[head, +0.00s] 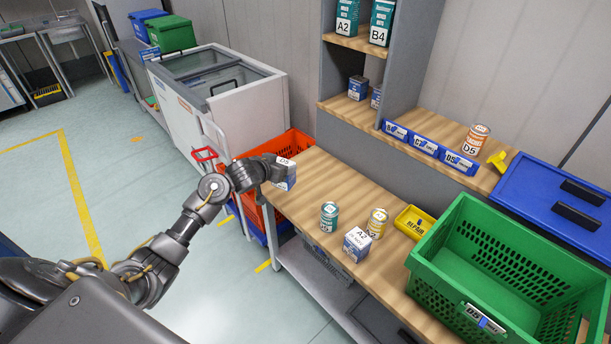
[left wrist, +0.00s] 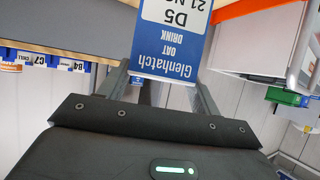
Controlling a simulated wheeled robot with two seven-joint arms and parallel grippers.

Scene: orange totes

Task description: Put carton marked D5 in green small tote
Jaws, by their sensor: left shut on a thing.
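My left gripper (head: 273,168) is shut on a blue and white carton (head: 287,179), above the bench's far left end. In the left wrist view the carton (left wrist: 174,38) sits between the two fingers, and its label reads D5, Glenhatch Oat Drink, upside down. The green tote (head: 438,262) stands on the bench at the right, with its open top facing up and a D5 label on its front. It looks empty in the part I see. My right gripper is not in view.
A red-orange tote (head: 297,143) is beside the bench's left end. A D5 can (head: 475,139) stands on the shelf.

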